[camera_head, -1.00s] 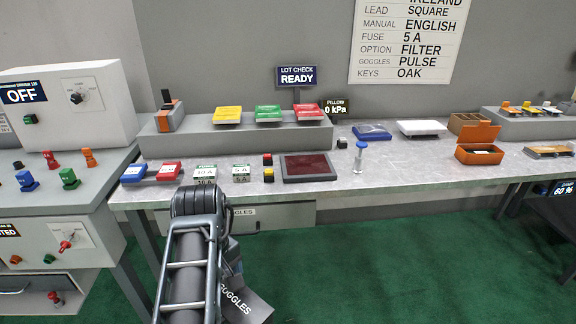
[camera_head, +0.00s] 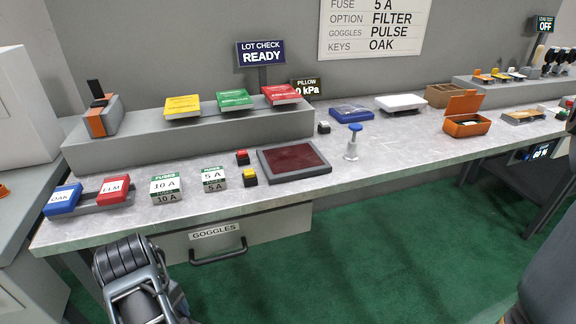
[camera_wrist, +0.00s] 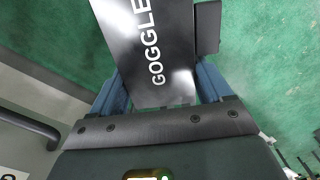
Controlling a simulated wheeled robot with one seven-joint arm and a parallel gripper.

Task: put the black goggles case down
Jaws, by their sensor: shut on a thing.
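The black goggles case (camera_wrist: 150,50) shows in the wrist view, with white lettering that reads GOGGLE before it runs out of the frame. My gripper (camera_wrist: 165,90) is shut on it, with a blue-grey finger on each side. The case hangs over green floor, and its far end is cut off by the frame edge. In the head view my arm stands at the lower left in front of the bench (camera_head: 345,185); the case and gripper are out of that view.
A drawer labelled GOGGLES (camera_head: 215,240) sits under the bench. On the bench are fuse boxes (camera_head: 165,188), a dark red pad (camera_head: 293,160), a blue-topped plunger (camera_head: 353,142) and an orange box (camera_head: 467,120). Bare bench top lies along the front edge and right of the pad.

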